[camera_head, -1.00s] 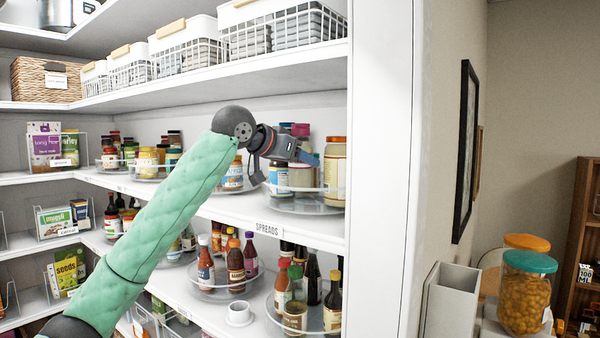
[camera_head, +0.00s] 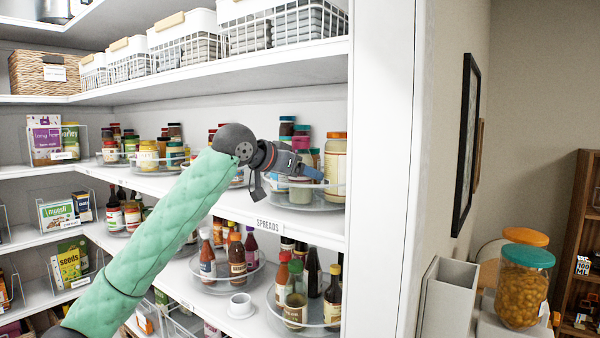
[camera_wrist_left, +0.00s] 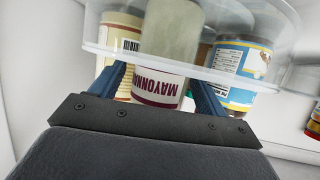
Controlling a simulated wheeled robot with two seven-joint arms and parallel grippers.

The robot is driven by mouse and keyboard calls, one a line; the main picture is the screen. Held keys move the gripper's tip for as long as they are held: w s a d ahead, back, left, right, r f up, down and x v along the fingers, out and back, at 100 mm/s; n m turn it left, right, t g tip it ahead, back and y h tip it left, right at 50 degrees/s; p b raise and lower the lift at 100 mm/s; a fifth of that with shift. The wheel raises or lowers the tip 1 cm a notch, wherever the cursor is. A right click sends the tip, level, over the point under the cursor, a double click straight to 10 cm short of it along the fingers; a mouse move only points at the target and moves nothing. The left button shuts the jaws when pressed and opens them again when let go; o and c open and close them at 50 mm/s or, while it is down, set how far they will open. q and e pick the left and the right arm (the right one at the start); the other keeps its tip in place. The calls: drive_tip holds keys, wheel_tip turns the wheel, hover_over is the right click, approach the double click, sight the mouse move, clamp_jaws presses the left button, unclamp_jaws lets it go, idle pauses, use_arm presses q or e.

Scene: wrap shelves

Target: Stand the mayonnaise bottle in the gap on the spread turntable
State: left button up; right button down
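The mayonnaise bottle (camera_wrist_left: 158,88) is pale with a maroon-lettered label, which reads upside down in the left wrist view. Its purple-pink lid (camera_head: 300,142) shows above my gripper in the head view. My left gripper (camera_head: 314,173) is shut around the bottle, with a blue finger on each side. The spread turntable (camera_head: 300,204) is clear and round, above the SPREADS label; its rim (camera_wrist_left: 105,50) also shows in the left wrist view. The bottle is over the turntable, among its jars. I cannot tell whether its base touches the turntable. My right gripper is out of view.
A tall orange-lidded jar (camera_head: 335,160) stands right of the bottle. A blue-labelled jar (camera_wrist_left: 238,70) stands close by in the wrist view. Teal-lidded jars (camera_head: 287,128) stand behind. The shelf above (camera_head: 230,73) and the right side panel (camera_head: 383,150) bound the space.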

use_arm(q)
drive_tip(key=shift+s+a+r+b, duration=0.1)
drive_tip(key=shift+s+a+b, duration=0.2)
drive_tip(key=shift+b, duration=0.1)
drive_tip(key=b+v, duration=0.6)
drive_tip(key=v, duration=0.5)
drive_tip(key=shift+r, duration=0.15)
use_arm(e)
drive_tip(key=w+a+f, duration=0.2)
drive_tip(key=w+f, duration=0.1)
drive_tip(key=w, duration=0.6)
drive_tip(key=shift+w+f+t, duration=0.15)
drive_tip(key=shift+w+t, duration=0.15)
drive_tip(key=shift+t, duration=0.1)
use_arm(q)
drive_tip(key=shift+a, duration=0.1)
